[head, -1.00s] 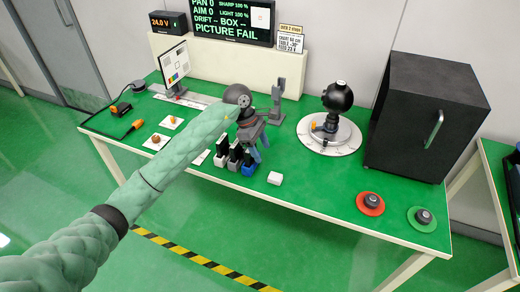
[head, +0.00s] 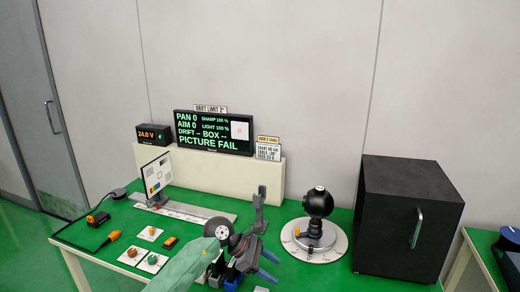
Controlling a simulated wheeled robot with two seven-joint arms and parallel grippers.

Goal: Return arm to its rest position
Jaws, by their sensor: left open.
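My left arm (head: 185,272) comes in from the bottom of the head view with a pale green sleeve and a round grey wrist joint (head: 219,230). My left gripper (head: 268,265) is over the front part of the green table, with dark body and blue-grey fingers spread apart. It is open, and I see nothing held in it. My right gripper is not in the picture.
A black ball-shaped camera (head: 318,203) stands on a round white dial plate to the right. A black cabinet (head: 405,225) stands further right. A grey upright stand (head: 260,207) is just behind the gripper. A test-chart panel (head: 157,173) and a display (head: 213,132) reading "PICTURE FAIL" are at the back.

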